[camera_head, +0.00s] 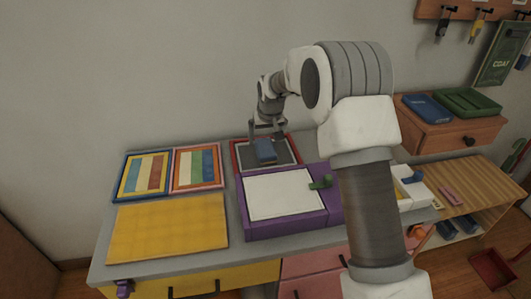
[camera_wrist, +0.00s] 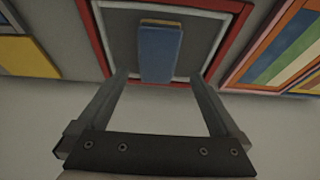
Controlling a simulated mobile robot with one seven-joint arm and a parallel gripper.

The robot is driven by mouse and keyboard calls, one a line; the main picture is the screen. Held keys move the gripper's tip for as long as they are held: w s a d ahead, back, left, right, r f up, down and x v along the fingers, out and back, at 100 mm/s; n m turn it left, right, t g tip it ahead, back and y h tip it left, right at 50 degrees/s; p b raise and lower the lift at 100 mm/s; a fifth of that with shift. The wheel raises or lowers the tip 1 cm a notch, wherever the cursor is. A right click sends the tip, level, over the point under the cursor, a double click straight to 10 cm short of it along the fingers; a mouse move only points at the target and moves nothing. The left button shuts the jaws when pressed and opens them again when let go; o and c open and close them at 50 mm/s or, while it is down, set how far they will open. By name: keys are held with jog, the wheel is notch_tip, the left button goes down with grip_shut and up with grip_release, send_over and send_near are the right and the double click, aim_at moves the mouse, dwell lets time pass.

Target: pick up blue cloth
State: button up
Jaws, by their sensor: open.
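A blue cloth (camera_head: 265,151) lies on the grey panel inside the red frame (camera_head: 235,158), toward the back of the table. In the wrist view the blue cloth (camera_wrist: 160,54) is a narrow folded block with a yellowish edge at its far end. My gripper (camera_head: 267,135) is just above it, fingers pointing down. In the wrist view my gripper (camera_wrist: 160,85) is open, with one finger on each side of the cloth and clear space between. I cannot tell the exact height of the fingertips over the cloth.
A purple box (camera_head: 290,232) with a white top and a green piece stands in front of the frame. Striped framed boards (camera_head: 197,168) and a yellow board (camera_head: 168,229) lie to the left. A wooden cabinet (camera_head: 455,130) with trays is at right.

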aim_at(265, 146)
jog(key=shift+d+b+x, duration=0.1)
jog(key=shift+b+x, duration=0.25)
jog(key=shift+x, duration=1.05)
jog(key=shift+d+b+x, duration=0.15)
jog(key=shift+b+x, duration=0.15)
jog(key=shift+x, duration=1.1)
jog(key=shift+s, duration=0.1)
jog(key=shift+c, duration=0.2)
jog(key=c, duration=1.3)
jog(key=shift+r, duration=0.75)
notch_tip(265, 146, up, 3)
jog(key=shift+f+p, duration=0.15)
jog(key=shift+p, duration=0.45)
jog(key=s+d+r, duration=0.2)
jog(key=d, duration=0.1)
jog(key=s+d+r+p, duration=0.1)
jog(key=s+d+r, duration=0.1)
jog(key=d, duration=0.1)
jog(key=s+d+r, duration=0.2)
jog(key=d+r, duration=0.1)
jog(key=d, duration=0.1)
